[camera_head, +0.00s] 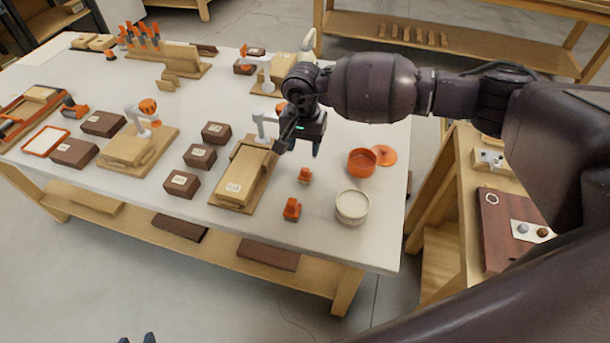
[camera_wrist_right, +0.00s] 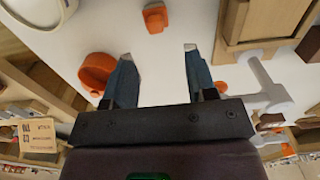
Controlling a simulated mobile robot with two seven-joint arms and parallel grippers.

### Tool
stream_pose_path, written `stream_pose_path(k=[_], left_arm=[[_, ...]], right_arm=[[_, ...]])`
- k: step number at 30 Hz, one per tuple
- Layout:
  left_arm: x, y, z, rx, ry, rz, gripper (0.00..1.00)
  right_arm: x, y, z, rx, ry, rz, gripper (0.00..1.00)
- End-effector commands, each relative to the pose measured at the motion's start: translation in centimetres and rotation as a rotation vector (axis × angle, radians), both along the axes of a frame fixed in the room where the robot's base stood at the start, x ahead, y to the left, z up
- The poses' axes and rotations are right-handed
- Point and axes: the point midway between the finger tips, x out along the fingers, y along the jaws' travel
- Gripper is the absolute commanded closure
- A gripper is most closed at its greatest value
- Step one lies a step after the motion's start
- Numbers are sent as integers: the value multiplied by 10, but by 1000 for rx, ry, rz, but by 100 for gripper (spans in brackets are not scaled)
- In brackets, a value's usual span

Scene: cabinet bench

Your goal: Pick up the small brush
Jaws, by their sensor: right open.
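I cannot make out a clear brush shape. Two small orange pieces lie on the white table, a nearer one (camera_head: 291,209) and a farther one (camera_head: 305,175); I cannot tell if either is the small brush. In the right wrist view, small orange pieces show at the top (camera_wrist_right: 155,17) and right of the fingers (camera_wrist_right: 225,86). My right gripper (camera_head: 300,148) is open and empty above the table, beyond these pieces. Its two fingers (camera_wrist_right: 160,70) stand apart over bare white surface. Two dark tips of my left gripper (camera_head: 136,339) show at the bottom edge.
A wooden box (camera_head: 238,185) stands left of the orange pieces. A round orange container (camera_head: 362,162), its lid (camera_head: 385,155) and a round cream jar (camera_head: 352,205) stand to the right. Brown boxes (camera_head: 200,156) stand further left. A wooden side bench (camera_head: 465,195) is beyond the right edge.

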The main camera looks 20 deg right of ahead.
Motion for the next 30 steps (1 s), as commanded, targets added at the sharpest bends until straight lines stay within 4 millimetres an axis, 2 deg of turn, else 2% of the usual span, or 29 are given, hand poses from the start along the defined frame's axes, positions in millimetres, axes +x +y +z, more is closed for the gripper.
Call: stream_pose_path(k=[3,14,21,30], left_arm=[[-1,0,-2,0,3,0,57],[3,0,2,1,-6,-2,57],[6,0,4,1,-12,-4,57],[6,0,4,1,-12,-4,57]], right_arm=[[-1,1,-20,3,4,0,48],[-4,0,-46,3,2,-2,48],[-8,-1,-78,3,3,-4,48],[-7,-2,-84,2,0,-2,48]])
